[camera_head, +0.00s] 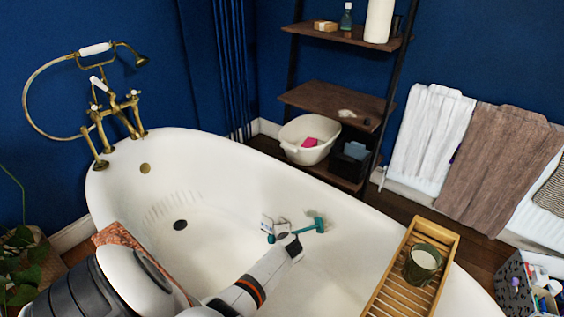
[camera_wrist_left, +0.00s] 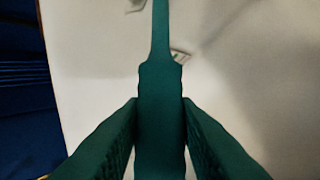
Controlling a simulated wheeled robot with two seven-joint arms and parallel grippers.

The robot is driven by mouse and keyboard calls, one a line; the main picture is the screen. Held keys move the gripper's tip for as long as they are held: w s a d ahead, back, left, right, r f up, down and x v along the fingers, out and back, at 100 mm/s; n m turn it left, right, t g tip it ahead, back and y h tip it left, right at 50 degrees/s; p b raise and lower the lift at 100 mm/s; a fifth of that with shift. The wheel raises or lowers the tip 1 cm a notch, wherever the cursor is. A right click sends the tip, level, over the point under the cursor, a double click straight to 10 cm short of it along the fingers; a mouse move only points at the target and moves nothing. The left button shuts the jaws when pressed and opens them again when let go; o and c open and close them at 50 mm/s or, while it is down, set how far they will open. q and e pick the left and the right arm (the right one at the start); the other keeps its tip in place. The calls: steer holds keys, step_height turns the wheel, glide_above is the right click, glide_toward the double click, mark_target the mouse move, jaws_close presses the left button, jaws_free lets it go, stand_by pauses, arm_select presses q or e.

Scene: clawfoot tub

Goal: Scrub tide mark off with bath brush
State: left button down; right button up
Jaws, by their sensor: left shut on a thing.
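My left arm reaches over the white clawfoot tub (camera_head: 215,165) from the bottom left. The left gripper (camera_wrist_left: 160,110) is shut on the handle of a teal bath brush (camera_wrist_left: 160,82), one finger on each side. In the head view the brush (camera_head: 314,226) is inside the tub outline, its head pointing right; I cannot tell whether it touches the tub wall. Faint streaks (camera_head: 172,207) show inside the tub near the drain. I cannot tell whether they are the tide mark. The wrist view shows a small greyish patch (camera_wrist_left: 180,56) beside the brush. My right gripper is out of view.
A wooden bath tray (camera_head: 438,232) with a dark green cup (camera_head: 422,264) spans the tub's right end. Brass taps (camera_head: 120,108) stand at the far left. Behind are a shelf unit (camera_head: 325,97), a white basin (camera_head: 298,143) and hanging towels (camera_head: 495,165).

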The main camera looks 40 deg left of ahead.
arm_select(q)
steer(key=shift+w+r, duration=0.1)
steer(key=shift+r, duration=0.05)
steer(key=shift+a+r+p, duration=0.65)
steer(key=shift+r+p, duration=0.2)
steer(key=shift+r, duration=0.05)
steer(key=shift+a+r+p, duration=0.65)
steer(key=shift+r+p, duration=0.2)
steer(key=shift+r, duration=0.05)
steer(key=shift+f, duration=0.1)
steer(key=shift+d+f+b, duration=0.4)
steer(key=shift+f+b, duration=0.2)
steer(key=shift+f, duration=0.15)
steer(key=shift+d+f+b, duration=0.85)
steer(key=shift+d+f, duration=0.05)
steer(key=shift+f, duration=0.25)
